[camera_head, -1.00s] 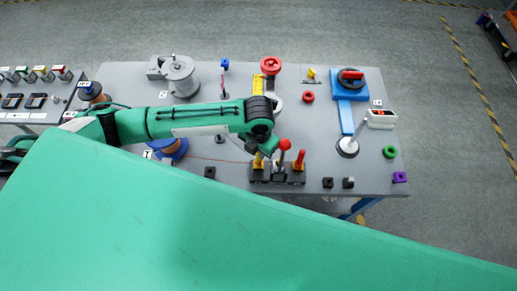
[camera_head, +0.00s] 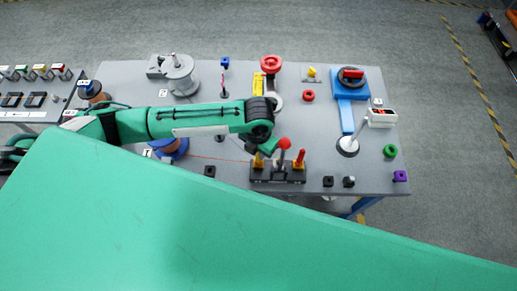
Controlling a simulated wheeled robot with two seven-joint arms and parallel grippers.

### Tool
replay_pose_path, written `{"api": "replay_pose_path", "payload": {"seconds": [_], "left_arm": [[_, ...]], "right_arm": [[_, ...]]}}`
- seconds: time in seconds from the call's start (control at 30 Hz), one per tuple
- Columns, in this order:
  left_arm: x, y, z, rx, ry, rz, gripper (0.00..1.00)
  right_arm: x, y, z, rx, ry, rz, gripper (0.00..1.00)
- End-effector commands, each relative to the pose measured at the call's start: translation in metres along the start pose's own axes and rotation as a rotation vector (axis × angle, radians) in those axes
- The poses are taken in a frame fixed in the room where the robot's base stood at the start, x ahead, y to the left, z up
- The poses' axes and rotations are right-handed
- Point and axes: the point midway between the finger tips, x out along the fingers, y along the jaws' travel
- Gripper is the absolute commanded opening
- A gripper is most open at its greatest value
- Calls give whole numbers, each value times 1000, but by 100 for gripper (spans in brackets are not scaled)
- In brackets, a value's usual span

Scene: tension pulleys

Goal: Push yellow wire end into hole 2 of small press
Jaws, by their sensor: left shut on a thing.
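The small press (camera_head: 278,180) is a dark block at the front middle of the table, with yellow parts on its left and right and red-topped levers. My left gripper (camera_head: 263,154) points down at its left side, near the left yellow part. It is shut on the wire end, which is mostly hidden by the gripper. A thin reddish wire (camera_head: 215,159) runs from the blue spool (camera_head: 172,147) to this spot. Hole 2 cannot be made out, nor whether the wire end is in it. My right gripper is not in view.
A red-knobbed lever (camera_head: 284,145) stands close right of my left gripper. A grey drum (camera_head: 181,75), a blue crank device (camera_head: 350,88) and a white box (camera_head: 381,117) stand farther back. Small black blocks (camera_head: 328,182) lie right of the press. My green body covers the foreground.

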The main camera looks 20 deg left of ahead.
Motion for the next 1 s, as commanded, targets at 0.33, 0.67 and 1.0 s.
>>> {"api": "replay_pose_path", "payload": {"seconds": [0.33,0.67,1.0], "left_arm": [[0,0,0,0,0,0,0],[0,0,0,0,0,0,39],[0,0,0,0,0,0,39]], "right_arm": [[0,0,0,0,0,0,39],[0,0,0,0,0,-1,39],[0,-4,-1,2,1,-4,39]]}}
